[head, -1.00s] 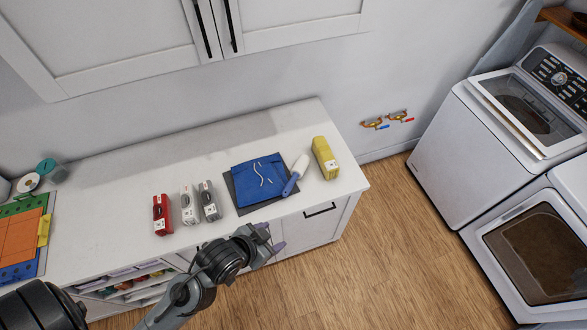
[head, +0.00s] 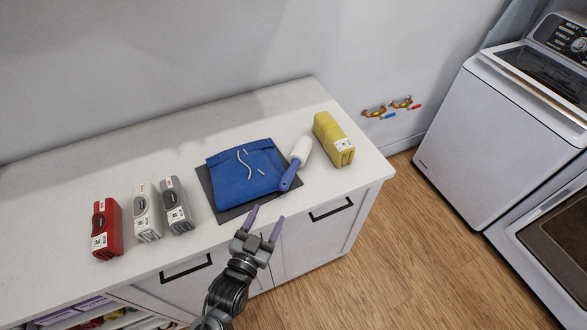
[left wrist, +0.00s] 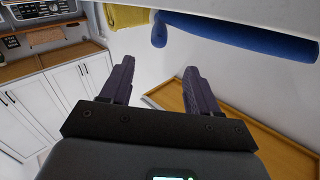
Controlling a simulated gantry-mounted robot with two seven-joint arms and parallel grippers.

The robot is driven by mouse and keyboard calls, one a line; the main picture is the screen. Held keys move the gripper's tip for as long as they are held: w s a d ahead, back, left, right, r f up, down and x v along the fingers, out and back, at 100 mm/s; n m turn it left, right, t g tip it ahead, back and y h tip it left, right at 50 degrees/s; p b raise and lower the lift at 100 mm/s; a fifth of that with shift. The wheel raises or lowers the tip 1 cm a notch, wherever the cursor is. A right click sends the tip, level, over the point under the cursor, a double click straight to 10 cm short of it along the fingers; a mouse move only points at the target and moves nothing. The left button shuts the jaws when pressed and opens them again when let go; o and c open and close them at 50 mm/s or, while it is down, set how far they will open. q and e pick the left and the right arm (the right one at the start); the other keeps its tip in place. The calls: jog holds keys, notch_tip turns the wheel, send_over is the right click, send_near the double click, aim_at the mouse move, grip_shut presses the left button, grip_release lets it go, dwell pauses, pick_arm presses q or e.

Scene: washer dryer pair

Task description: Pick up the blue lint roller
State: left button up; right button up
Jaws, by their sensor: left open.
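The lint roller (head: 298,160) has a white head and a blue handle. It lies on the white counter, its handle (head: 288,178) pointing toward the counter's front edge and resting at the right edge of the folded blue cloth (head: 240,180). My left gripper (head: 265,223) is open and empty, in front of the counter edge and short of the handle. In the left wrist view its two purple fingers (left wrist: 157,85) are spread, with a blue handle end (left wrist: 159,30) above and beyond them. My right gripper is not in view.
A dark mat (head: 229,214) lies under the cloth. The white counter (head: 75,185) is bare at the back left.

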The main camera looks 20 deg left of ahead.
pick_arm(q)
jog(key=shift+w+d+f+b, duration=0.1)
jog(key=shift+w+f+b, duration=0.1)
jog(key=shift+f+b, duration=0.5)
jog(key=shift+w+f, duration=0.2)
jog(key=shift+w, duration=0.15)
jog(key=w, duration=0.4)
jog(key=shift+w+r, duration=0.1)
jog(key=shift+w, duration=0.05)
jog(key=shift+w+d+r+b, duration=0.1)
jog(key=shift+w+r+b, duration=0.15)
jog(key=shift+w, duration=1.2)
jog(key=shift+w+r+b, duration=0.1)
jog(key=shift+w+b, duration=0.1)
jog(key=shift+w, duration=1.25)
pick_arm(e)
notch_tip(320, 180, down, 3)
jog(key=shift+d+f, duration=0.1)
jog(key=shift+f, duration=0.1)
pick_arm(q)
grip_shut()
